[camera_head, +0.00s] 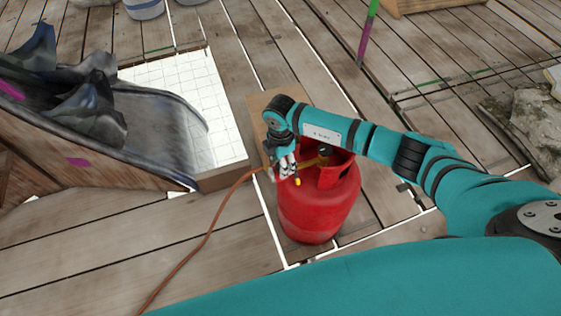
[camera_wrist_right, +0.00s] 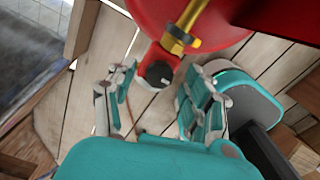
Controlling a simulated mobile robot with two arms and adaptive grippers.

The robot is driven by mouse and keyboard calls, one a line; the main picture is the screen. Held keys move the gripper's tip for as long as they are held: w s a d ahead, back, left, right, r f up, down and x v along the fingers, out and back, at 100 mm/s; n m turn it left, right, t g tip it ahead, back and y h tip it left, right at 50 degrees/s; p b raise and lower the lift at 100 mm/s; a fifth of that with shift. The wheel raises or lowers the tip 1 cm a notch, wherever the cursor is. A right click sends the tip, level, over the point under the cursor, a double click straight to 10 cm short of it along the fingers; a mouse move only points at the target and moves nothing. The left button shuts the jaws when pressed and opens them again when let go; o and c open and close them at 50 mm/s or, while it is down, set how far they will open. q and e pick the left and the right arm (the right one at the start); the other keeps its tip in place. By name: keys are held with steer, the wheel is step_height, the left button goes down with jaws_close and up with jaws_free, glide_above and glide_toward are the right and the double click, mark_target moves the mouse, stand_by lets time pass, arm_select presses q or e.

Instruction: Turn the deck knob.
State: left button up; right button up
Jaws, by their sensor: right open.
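A red gas cylinder (camera_head: 318,212) stands on the wooden deck in the head view. Its brass valve (camera_wrist_right: 181,36) shows in the wrist view, with a dark round knob (camera_wrist_right: 158,73) at its end, which I take for the deck knob. My right gripper (camera_head: 285,172) is beside the cylinder's collar and hides the knob in the head view. In the wrist view the right gripper (camera_wrist_right: 160,78) is open, with fingers on both sides of the knob and visible gaps to it. My left gripper is not in view.
An orange hose (camera_head: 207,238) runs from near the cylinder across the deck to the lower left. A wooden structure with a grey chute (camera_head: 155,130) stands at left beside a white tiled panel (camera_head: 185,85). A rock (camera_head: 530,125) lies at right. Open planks lie in front.

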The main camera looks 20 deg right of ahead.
step_height(320, 180, up, 12)
steer(key=shift+f, duration=0.2)
stand_by(0.5)
